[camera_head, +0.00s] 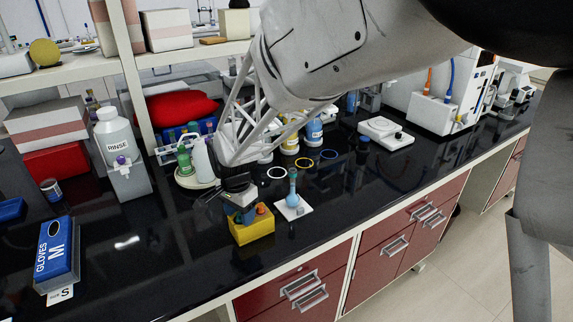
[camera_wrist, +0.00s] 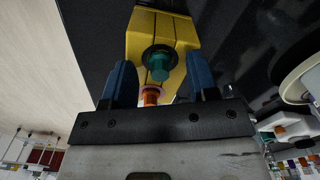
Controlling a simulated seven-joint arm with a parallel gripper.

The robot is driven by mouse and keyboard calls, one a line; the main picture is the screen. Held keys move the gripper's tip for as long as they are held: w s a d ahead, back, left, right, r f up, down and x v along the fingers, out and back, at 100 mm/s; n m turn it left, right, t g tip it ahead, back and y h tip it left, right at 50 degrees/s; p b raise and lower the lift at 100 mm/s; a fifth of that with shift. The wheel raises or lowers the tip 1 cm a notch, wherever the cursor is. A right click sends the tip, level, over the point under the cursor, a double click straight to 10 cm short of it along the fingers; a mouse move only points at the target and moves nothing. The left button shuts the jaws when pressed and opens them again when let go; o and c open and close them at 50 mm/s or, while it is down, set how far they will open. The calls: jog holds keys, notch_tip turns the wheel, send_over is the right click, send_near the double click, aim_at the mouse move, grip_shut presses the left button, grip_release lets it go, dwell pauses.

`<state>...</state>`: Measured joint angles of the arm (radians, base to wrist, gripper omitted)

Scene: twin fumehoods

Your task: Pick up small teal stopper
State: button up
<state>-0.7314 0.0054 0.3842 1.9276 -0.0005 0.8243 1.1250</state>
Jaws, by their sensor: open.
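The small teal stopper (camera_wrist: 160,66) stands in a dark round seat on the yellow block (camera_wrist: 146,24) in the wrist view. My gripper (camera_wrist: 158,62) has its two blue fingers apart, one on each side of the teal stopper, with nothing held. I cannot tell whether either finger touches it. An orange stopper (camera_wrist: 152,95) sits close by, nearer the gripper's palm. In the head view my gripper (camera_head: 241,212) is low over the yellow block (camera_head: 254,231), with the orange stopper (camera_head: 262,209) beside it; the teal stopper is hidden there.
Right of the block, a blue flask (camera_head: 293,199) with a tall neck stands on a white plate (camera_head: 304,211). Behind are coloured rings (camera_head: 302,163) and bottles. The black bench (camera_head: 165,270) is clear in front.

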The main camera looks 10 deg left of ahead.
jog(key=shift+f, duration=0.1)
dwell(0.5)
grip_shut()
